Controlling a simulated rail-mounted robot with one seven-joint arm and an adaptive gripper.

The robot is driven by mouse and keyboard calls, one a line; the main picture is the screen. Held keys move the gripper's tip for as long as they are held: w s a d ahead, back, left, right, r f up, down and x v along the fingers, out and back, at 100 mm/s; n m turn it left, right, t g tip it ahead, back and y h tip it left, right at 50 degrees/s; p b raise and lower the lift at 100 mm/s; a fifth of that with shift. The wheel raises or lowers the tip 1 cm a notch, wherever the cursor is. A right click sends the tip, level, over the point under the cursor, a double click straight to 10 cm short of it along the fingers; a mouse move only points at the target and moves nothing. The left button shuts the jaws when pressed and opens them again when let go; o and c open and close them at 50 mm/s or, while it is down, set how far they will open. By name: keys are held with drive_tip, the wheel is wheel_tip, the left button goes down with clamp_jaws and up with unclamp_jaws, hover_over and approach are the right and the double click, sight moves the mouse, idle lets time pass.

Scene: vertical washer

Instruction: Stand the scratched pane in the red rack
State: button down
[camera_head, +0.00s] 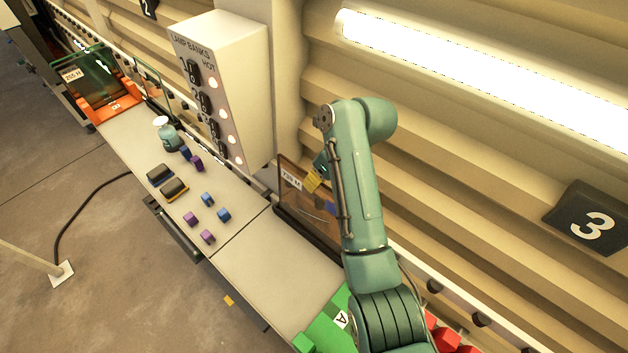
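A brownish see-through pane (296,208) with a white label stands upright against the rail at the wall, right of the lamp cabinet. My gripper (313,181) is at its upper part, beside a yellow piece; I cannot tell whether its fingers touch the pane. The arm hides part of the pane. Red rack parts (445,334) show at the bottom right, mostly hidden behind my arm. An orange rack (117,107) at the far left holds a dark greenish pane (88,75) with a white label.
A green rack (318,338) marked A is at the bottom. The white "LAMP BANKS" cabinet (228,60) stands by the bench (270,255). A bottle (167,135), dark pads (172,190) and several small blue and purple blocks (207,199) lie left; the bench's middle right is clear.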

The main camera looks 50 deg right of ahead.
drive_tip(key=shift+w+d+r, duration=0.1)
drive_tip(key=shift+d, duration=0.1)
idle(0.5)
drive_tip(key=c, duration=1.2)
unclamp_jaws()
drive_tip(key=shift+o, duration=0.2)
drive_tip(key=shift+f, duration=0.2)
drive_tip(key=v, duration=1.2)
drive_tip(key=shift+r, duration=0.2)
